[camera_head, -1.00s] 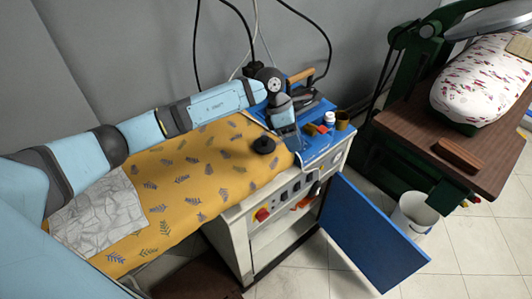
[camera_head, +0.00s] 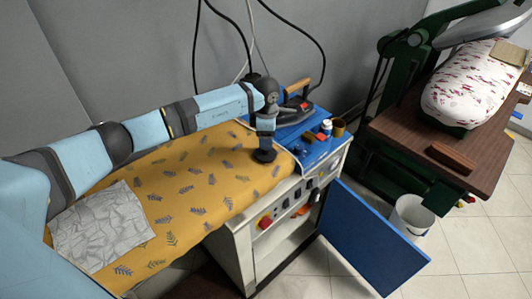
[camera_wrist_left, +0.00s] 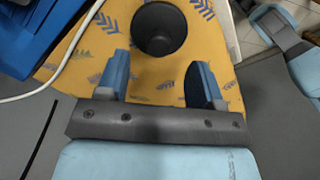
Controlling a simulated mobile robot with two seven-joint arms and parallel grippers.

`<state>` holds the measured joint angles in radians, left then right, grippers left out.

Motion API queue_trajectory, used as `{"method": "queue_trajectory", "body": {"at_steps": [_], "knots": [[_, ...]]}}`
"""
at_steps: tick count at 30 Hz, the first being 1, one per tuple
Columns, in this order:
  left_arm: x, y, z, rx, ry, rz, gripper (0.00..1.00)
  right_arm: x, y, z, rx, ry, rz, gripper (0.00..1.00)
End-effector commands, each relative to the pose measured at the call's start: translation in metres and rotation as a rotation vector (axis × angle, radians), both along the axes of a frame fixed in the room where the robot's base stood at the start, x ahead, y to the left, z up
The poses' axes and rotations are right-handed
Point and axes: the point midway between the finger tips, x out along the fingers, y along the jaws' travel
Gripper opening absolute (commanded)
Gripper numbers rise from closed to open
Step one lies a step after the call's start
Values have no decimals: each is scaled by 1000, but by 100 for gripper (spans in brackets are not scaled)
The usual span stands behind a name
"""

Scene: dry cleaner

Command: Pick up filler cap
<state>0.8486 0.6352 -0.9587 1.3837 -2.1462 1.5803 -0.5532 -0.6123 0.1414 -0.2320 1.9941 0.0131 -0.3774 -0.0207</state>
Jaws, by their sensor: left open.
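The filler cap (camera_head: 264,156) is a black, round, flared piece on the yellow leaf-patterned cover of the ironing board, near its right end. In the left wrist view the filler cap (camera_wrist_left: 160,28) shows at the top, just beyond the fingertips and roughly centred between them. My left gripper (camera_head: 265,138) points down right over the cap in the head view and hides its upper part. Its two blue fingers (camera_wrist_left: 158,66) are apart with nothing between them. I cannot tell whether a finger touches the cap. My right gripper is not in view.
An iron (camera_head: 296,107) with a wooden handle stands on the blue top (camera_head: 312,152) just behind, with a white bottle (camera_head: 326,127) and a brown cup (camera_head: 338,128) nearby. A grey cloth (camera_head: 103,226) lies on the board's left. A blue door (camera_head: 374,240) hangs open in front.

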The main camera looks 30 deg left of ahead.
Motion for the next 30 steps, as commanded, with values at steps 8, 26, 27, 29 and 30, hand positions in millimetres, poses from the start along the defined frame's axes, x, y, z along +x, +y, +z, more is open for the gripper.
{"method": "queue_trajectory", "body": {"at_steps": [8,26,27,29,30], "knots": [[0,1,-38,-1,3,0,61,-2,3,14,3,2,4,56],[1,1,-51,-1,0,0,8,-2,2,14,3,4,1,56],[1,1,-50,-1,0,0,7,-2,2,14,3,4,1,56],[1,1,-50,-1,0,0,7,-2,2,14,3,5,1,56],[1,1,-50,-1,0,0,7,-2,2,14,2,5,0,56]]}}
